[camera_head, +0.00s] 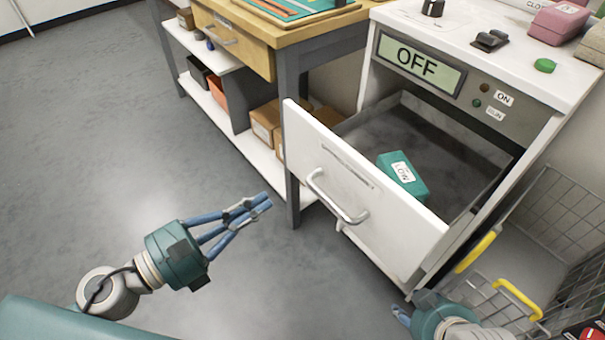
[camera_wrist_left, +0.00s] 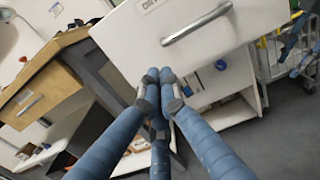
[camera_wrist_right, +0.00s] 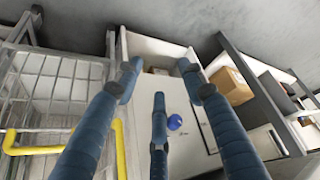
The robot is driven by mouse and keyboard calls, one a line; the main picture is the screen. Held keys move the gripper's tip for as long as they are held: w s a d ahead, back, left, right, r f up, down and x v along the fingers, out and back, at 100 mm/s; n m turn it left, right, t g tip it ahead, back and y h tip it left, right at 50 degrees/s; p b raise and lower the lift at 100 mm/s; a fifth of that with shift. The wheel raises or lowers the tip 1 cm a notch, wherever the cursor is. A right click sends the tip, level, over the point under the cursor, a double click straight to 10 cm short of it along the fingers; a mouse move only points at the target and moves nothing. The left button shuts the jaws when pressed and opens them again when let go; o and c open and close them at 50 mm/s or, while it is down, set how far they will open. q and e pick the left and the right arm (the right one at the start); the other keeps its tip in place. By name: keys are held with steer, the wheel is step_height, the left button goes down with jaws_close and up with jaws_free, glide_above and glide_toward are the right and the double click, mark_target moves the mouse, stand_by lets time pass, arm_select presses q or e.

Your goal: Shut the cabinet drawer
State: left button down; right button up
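The cabinet drawer stands pulled out of the white cabinet (camera_head: 540,90), its white front (camera_head: 400,232) facing me with a metal bar handle (camera_head: 335,200). A teal box with a white label (camera_head: 403,175) lies inside it. The drawer front also shows at the top of the left wrist view (camera_wrist_left: 240,25), with its handle (camera_wrist_left: 197,24). My left gripper (camera_head: 265,200) is left of the drawer front, apart from the handle, with its fingertips together and nothing between them. My right gripper (camera_head: 400,314) is low, below the drawer front; its fingers are spread and empty in the right wrist view (camera_wrist_right: 160,80).
A wooden-topped workbench (camera_head: 290,35) with a shut wooden drawer and shelves of boxes stands left of the cabinet. A wire basket with yellow handles (camera_head: 572,205) is at the right, close to my right arm. The grey floor at left is clear.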

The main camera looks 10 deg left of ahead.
mark_target(315, 170)
arm_select(q)
steer(key=p+x, duration=0.3)
steer(key=x, duration=0.7)
steer(key=shift+p, duration=0.35)
steer(key=shift+w+d, duration=0.15)
steer(key=shift+w, duration=0.05)
arm_select(e)
steer(key=s+f+g, duration=0.1)
steer(key=s, duration=0.1)
steer(key=s+d+f+g, duration=0.1)
steer(key=f, duration=0.1)
steer(key=shift+s+f, duration=0.3)
steer(key=shift+s, duration=0.05)
arm_select(q)
steer(key=shift+w, duration=0.1)
